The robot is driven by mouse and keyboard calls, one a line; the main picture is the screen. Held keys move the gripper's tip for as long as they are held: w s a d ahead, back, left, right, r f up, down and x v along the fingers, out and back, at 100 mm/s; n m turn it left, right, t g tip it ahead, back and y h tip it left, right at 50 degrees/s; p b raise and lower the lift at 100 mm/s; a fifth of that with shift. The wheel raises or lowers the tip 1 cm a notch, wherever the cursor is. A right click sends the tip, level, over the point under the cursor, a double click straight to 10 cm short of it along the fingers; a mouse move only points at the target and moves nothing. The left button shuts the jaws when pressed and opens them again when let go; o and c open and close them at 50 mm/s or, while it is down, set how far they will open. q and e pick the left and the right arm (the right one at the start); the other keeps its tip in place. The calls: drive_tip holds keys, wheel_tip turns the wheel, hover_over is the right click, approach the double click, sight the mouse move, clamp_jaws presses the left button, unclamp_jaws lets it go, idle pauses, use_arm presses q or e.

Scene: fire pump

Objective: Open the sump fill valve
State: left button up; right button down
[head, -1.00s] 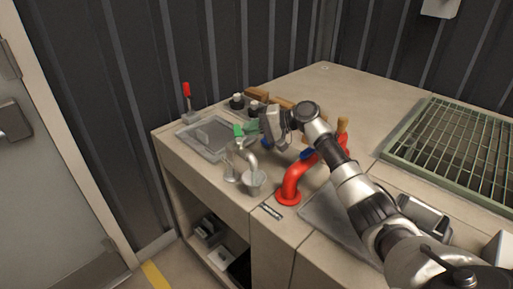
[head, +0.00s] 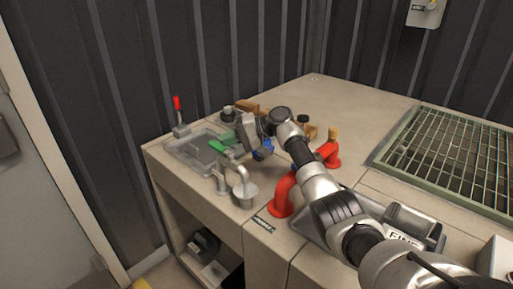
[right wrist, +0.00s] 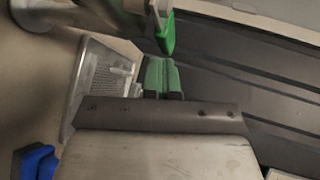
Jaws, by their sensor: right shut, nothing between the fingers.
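My right gripper (right wrist: 162,76) has green-padded fingers, shut together and empty. In the right wrist view they are just below the green handle end (right wrist: 166,36), with a small gap seeming to show; contact cannot be told. In the head view the gripper body hides part of this spot. My left gripper is out of view.
A red pipe (head: 282,195) with a blue handle (head: 263,150) stands close right of the tap. A shallow grey tray (head: 190,150) and a red-tipped lever (head: 177,104) are at left. A green-framed grating (head: 440,150) is at right; the bench's back middle is clear.

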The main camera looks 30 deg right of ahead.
drive_tip(key=shift+a+f, duration=0.1)
drive_tip(key=shift+a, duration=0.25)
drive_tip(key=shift+d, duration=0.1)
drive_tip(key=v, duration=1.1)
drive_tip(key=shift+d+b, duration=0.15)
drive_tip(key=shift+b, duration=0.3)
